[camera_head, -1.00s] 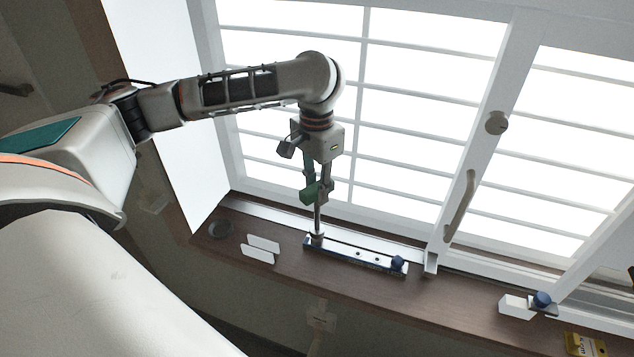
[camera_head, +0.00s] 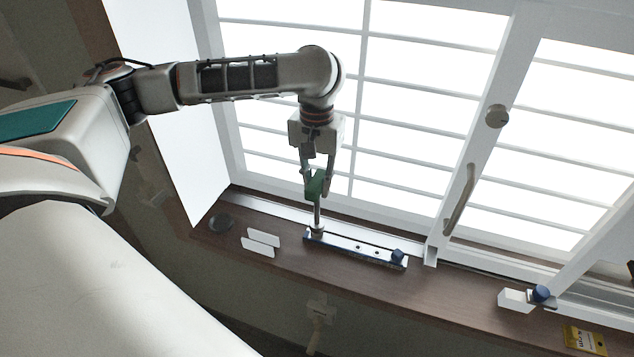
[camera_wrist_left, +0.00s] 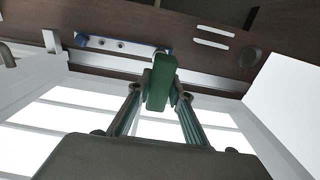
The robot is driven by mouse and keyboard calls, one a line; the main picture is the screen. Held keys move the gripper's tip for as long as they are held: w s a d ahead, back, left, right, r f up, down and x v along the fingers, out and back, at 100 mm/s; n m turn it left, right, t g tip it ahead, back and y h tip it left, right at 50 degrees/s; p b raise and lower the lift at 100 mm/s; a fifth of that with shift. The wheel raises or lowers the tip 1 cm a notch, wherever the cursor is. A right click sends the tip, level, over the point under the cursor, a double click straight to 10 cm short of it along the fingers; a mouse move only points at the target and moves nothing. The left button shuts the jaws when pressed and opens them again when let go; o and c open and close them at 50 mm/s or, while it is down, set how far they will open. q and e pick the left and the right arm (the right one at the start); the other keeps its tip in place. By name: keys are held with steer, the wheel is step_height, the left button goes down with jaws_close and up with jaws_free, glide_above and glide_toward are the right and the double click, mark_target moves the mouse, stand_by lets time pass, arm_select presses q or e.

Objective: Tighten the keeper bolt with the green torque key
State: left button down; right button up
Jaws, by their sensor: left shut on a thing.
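The green torque key (camera_head: 316,186) stands upright, its metal shaft pointing down to the left end of the blue-edged metal rail (camera_head: 352,247) on the sill. My left gripper (camera_head: 317,190) is shut on the key's green handle, which also shows between the fingers in the left wrist view (camera_wrist_left: 160,82). The shaft's lower end meets a round fitting (camera_head: 318,231) on the rail, likely the keeper bolt. The exact seating of the tip is too small to tell. A blue knob (camera_head: 397,256) is at the rail's right end. My right gripper is not in view.
Two white plates (camera_head: 260,243) and a dark round disc (camera_head: 221,223) lie left of the rail on the brown sill (camera_head: 440,295). The window frame with its handle (camera_head: 459,200) rises behind. A white block with a blue knob (camera_head: 541,293) and a yellow label (camera_head: 584,340) are at right.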

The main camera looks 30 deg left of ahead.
arm_select(q)
steer(key=n, duration=0.4)
stand_by(0.5)
steer(key=shift+f, duration=0.9)
stand_by(0.4)
steer(key=shift+f, duration=0.5)
